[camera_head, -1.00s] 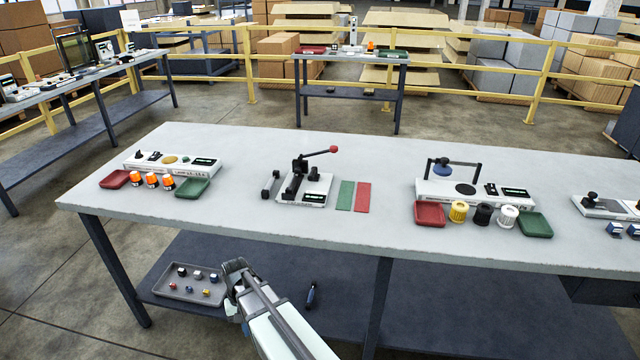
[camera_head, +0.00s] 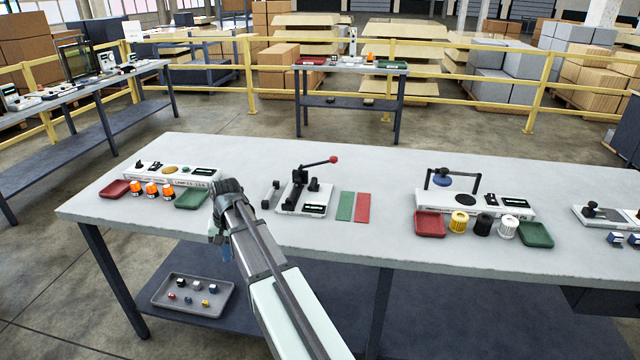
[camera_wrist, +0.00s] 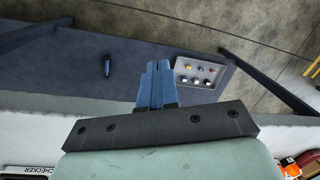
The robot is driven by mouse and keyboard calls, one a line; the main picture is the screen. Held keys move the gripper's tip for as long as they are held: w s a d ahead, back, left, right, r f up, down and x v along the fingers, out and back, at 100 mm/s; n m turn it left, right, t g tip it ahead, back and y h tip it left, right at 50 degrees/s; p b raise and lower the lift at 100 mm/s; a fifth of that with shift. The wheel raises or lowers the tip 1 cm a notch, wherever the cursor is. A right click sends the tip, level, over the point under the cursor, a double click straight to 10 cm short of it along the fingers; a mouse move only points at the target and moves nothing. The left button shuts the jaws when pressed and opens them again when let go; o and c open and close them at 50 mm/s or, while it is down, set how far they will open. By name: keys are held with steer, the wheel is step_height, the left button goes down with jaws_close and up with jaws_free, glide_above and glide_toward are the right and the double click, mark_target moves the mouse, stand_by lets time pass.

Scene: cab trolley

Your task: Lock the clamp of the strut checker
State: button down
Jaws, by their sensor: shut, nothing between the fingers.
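The strut checker (camera_head: 290,207) is a white base with a small dark display, in the middle of the near table. A dark upright piece (camera_head: 270,194) stands just left of the base. My gripper (camera_head: 226,258) hangs at the table's front edge, left of and nearer than the checker, apart from it. Its blue fingers (camera_wrist: 157,80) are shut and empty in the wrist view, pointing over the lower shelf.
A green mat (camera_head: 345,206) and a red mat (camera_head: 363,208) lie right of the checker. A green tray (camera_head: 191,199) lies left of my wrist, beside orange-topped parts (camera_head: 152,190). Another checker with an arched frame (camera_head: 453,178) stands right. A grey tray (camera_head: 160,303) sits on the lower shelf.

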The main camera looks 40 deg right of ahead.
steer(key=w+d+r+t, duration=0.1)
steer(key=w+d+r, duration=0.1)
steer(key=d+r, duration=0.4)
steer(key=m+t, duration=0.4)
steer(key=t, duration=0.2)
glide_toward(312, 185)
steer(key=s+d+r, duration=0.3)
steer(key=s+d, duration=0.1)
steer(key=s, duration=0.1)
steer(key=shift+w+f+h, duration=0.1)
steer(key=shift+h, duration=0.3)
steer(key=shift+w+f, duration=0.1)
steer(key=x, duration=1)
steer(key=shift+s, duration=0.2)
steer(key=shift+w+a+f, duration=0.25)
steer(key=shift+w+a, duration=0.5)
steer(key=shift+a, duration=0.15)
steer(key=shift+w+a+f, duration=0.15)
steer(key=shift+w+a, duration=0.4)
steer(key=shift+a, duration=0.05)
